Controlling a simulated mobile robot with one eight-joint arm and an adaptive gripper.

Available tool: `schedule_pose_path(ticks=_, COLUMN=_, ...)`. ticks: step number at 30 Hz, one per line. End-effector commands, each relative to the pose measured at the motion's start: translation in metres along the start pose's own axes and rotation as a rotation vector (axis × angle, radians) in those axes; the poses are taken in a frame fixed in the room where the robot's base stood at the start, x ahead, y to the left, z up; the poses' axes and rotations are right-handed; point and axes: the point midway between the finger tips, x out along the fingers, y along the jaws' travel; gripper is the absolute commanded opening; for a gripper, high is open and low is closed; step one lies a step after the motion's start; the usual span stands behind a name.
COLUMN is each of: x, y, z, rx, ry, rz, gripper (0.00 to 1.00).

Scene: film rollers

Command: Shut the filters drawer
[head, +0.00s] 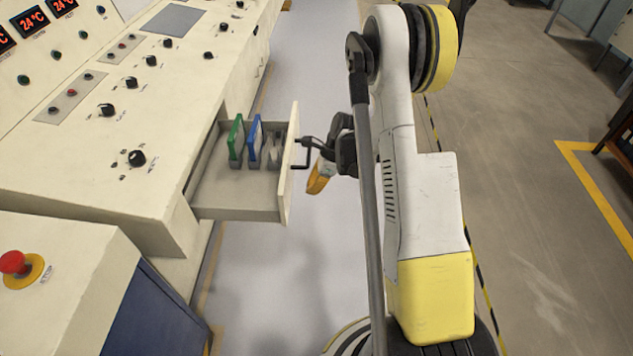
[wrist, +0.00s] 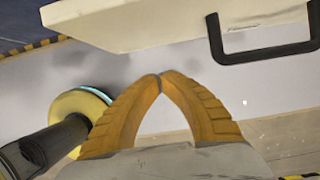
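The filters drawer (head: 240,197) stands pulled out of the cream console in the head view. A green filter (head: 236,138) and a blue filter (head: 254,140) stand upright in it, with greyish pieces beside them. Its front panel (wrist: 150,22) spans the top of the wrist view. The black bar handle (wrist: 265,53) is on that panel, to the right of my fingertips. My gripper (wrist: 160,77) has its orange fingers together at the tips with nothing between them. In the head view my gripper (head: 317,180) is just outside the front panel, close to the handle; contact there cannot be told.
The console (head: 75,160) with knobs and displays runs along the left. A lower cabinet with a red emergency button (head: 14,263) stands at the near left. The pale floor (head: 310,60) beside the console is clear. A dark-topped bench (head: 615,135) is at the far right.

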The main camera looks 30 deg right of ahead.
Motion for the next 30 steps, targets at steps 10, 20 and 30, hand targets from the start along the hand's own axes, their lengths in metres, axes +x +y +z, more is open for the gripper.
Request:
schedule_pose_path(ticks=10, x=0.03, y=0.0, z=0.032, rx=-0.003, ry=0.0, rz=0.001, gripper=0.0)
schedule_pose_path(ticks=20, x=0.031, y=0.0, z=0.038, rx=0.0, ry=0.0, rz=-0.001, gripper=0.0)
schedule_pose_path(ticks=30, x=0.032, y=-0.004, z=0.042, rx=-0.002, ry=0.0, rz=0.0, gripper=0.0)
